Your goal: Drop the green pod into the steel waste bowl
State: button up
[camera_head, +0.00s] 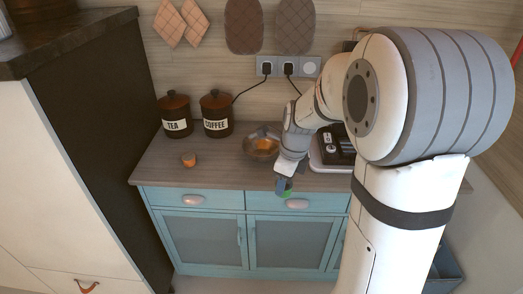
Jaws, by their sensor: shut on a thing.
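The green pod (288,194) shows at the tips of my gripper (284,187), which is shut on it. They are at the counter's front edge, in front of the blue drawers; the exact height is hard to tell. The steel waste bowl (250,150) stands on the counter behind and to the left of my gripper. Something orange lies in the bowl. My wrist covers the bowl's right side.
An orange pod (189,159) stands on the counter (165,172) at the left. Tea (176,115) and coffee (216,113) canisters stand at the back. A machine (337,145) is partly hidden behind my arm. A tall dark cabinet side (98,135) bounds the left.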

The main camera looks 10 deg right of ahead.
aim_at(262, 150)
jog(key=u, duration=0.05)
jog(key=i, duration=0.95)
jog(key=z, duration=0.05)
